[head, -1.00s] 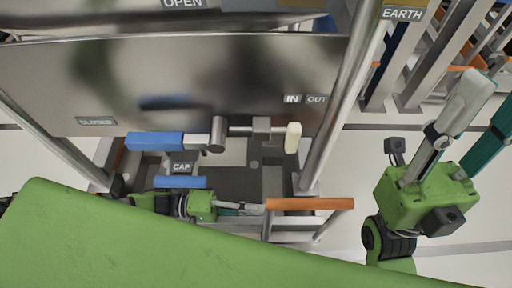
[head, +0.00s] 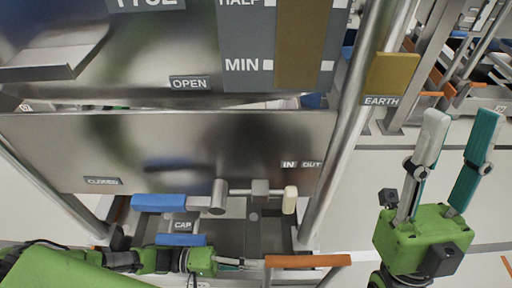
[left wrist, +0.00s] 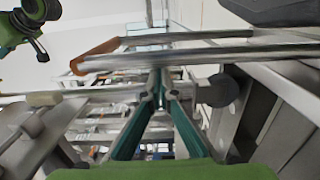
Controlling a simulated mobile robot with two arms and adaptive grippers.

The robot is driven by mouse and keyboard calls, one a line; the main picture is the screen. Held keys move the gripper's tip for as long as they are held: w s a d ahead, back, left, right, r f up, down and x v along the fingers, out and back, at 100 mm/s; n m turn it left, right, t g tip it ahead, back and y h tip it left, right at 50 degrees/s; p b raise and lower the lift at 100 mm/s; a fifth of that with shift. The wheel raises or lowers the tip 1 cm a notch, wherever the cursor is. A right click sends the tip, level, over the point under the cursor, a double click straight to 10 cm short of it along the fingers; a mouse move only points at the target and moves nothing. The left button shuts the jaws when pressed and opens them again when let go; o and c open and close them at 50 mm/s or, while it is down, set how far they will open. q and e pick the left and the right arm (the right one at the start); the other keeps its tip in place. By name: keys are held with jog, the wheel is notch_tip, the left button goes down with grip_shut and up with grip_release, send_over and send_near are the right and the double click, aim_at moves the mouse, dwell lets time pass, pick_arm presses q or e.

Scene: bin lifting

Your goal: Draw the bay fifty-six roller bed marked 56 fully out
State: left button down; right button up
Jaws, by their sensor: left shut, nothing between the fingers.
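No 56 mark is readable in either view. In the head view an orange handle bar (head: 308,261) sits low in the centre on a metal frame under the bin, and an orange bar end also shows in the left wrist view (left wrist: 97,54). I cannot tell whether this is the roller bed. My left gripper (head: 256,265) is shut and empty beside the handle's left end. Its teal fingers (left wrist: 158,90) meet just below the metal rails in the left wrist view. My right gripper (head: 460,132) is open and empty, raised at the right, away from the handle.
A large steel bin (head: 240,135) stands ahead, with CLOSED, IN and OUT labels. Blue-handled levers (head: 160,202) and a white-tipped lever (head: 289,200) stick out under it. A slanted steel post (head: 345,130) stands right of it. Racks stand far right; floor right is clear.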

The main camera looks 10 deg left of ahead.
pick_arm(q)
jog(key=shift+s+d, duration=0.1)
jog(key=shift+s, duration=0.2)
jog(key=shift+s+f, duration=0.1)
jog(key=s+a, duration=0.1)
jog(key=a, duration=1.1)
jog(key=shift+s, duration=0.25)
jog(key=shift+s, duration=0.1)
